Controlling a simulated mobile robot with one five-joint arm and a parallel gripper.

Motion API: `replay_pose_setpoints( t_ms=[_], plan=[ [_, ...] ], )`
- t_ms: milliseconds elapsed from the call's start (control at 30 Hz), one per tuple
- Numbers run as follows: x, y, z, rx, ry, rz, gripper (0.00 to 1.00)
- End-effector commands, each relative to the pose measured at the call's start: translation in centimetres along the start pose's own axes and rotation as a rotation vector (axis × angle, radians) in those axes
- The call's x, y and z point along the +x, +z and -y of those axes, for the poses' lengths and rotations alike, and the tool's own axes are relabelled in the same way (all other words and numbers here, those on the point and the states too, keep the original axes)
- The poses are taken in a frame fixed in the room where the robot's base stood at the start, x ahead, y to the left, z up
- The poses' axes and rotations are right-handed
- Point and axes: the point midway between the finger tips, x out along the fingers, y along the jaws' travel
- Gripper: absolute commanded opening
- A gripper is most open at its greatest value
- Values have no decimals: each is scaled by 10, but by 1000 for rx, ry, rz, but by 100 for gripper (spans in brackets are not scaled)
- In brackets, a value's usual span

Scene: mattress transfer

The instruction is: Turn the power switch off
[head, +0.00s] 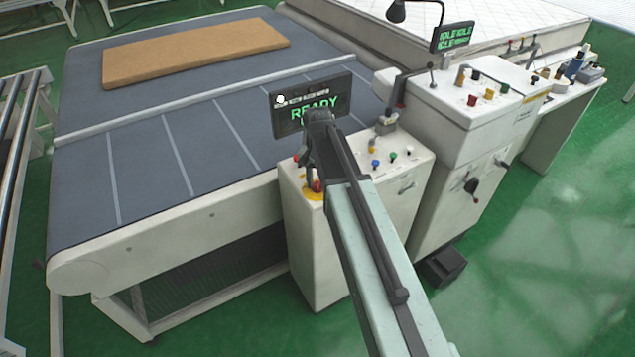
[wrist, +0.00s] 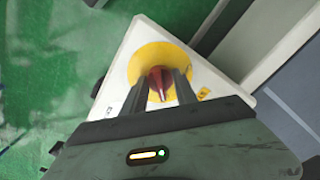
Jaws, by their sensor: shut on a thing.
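The power switch is a red rotary knob (wrist: 159,78) on a round yellow plate (wrist: 147,58), fixed to the top corner of a white control cabinet (wrist: 112,90). In the head view the yellow plate (head: 311,194) shows at the cabinet's left front corner, with the knob partly hidden by my gripper. My gripper (wrist: 164,90) is shut on the red knob, one dark finger on each side of it. In the head view my gripper (head: 316,182) reaches down at that corner. A screen (head: 312,105) behind it reads READY in green.
A grey conveyor bed (head: 170,165) carrying a brown slab (head: 195,53) lies behind. A larger white console (head: 470,120) stands to the right. Green floor is open in front.

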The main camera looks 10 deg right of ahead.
Motion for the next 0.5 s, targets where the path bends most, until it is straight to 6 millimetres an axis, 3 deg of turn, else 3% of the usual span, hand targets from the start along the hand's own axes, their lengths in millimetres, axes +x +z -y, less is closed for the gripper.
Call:
replay_pose_setpoints(
  t_ms=[500],
  plan=[
    [0, 0, 1, -361, 0, 0, 0]
  ],
)
